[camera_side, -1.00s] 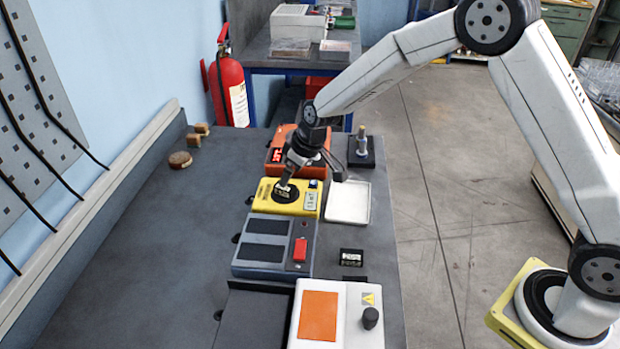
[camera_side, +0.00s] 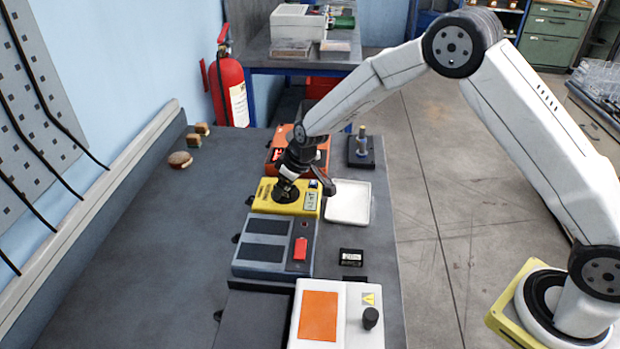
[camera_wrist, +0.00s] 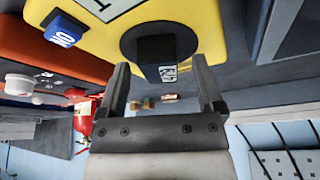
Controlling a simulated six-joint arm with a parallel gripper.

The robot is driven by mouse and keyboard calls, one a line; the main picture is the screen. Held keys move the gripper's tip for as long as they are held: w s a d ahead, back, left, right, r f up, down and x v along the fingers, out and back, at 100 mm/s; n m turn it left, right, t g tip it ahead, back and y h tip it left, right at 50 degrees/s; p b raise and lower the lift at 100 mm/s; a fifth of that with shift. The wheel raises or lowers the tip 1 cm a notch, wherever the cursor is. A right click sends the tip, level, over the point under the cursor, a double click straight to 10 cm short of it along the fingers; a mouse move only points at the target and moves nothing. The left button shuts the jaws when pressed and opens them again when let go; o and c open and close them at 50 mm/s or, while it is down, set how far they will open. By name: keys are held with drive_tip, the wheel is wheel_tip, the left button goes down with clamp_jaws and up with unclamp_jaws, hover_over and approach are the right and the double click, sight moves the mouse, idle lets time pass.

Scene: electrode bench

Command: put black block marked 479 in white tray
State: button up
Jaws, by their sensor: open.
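A black block (camera_wrist: 167,71) with white marking on its end stands on the round black pad of the yellow device (camera_wrist: 90,60). The marking is too blurred to read for certain. My gripper (camera_wrist: 163,80) is open in the wrist view, with one finger on each side of the block and the block's end between or just beyond the fingertips. The white tray (camera_side: 348,203) lies just right of the yellow device and looks empty.
An orange device (camera_side: 322,158) stands behind the yellow one, and a grey device with a red switch (camera_side: 300,249) in front. A small black labelled piece (camera_side: 351,257) lies in front of the tray. A black stand with a post (camera_side: 361,151) is behind the tray.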

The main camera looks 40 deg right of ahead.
clamp_jaws()
idle(0.3)
drive_tip(key=shift+r, duration=0.15)
drive_tip(key=shift+r, duration=0.7)
drive_tip(key=s+d+r, duration=0.1)
drive_tip(key=s+r, duration=1)
drive_tip(key=s, duration=0.3)
drive_tip(key=shift+d+r, duration=0.2)
drive_tip(key=shift+d, duration=0.2)
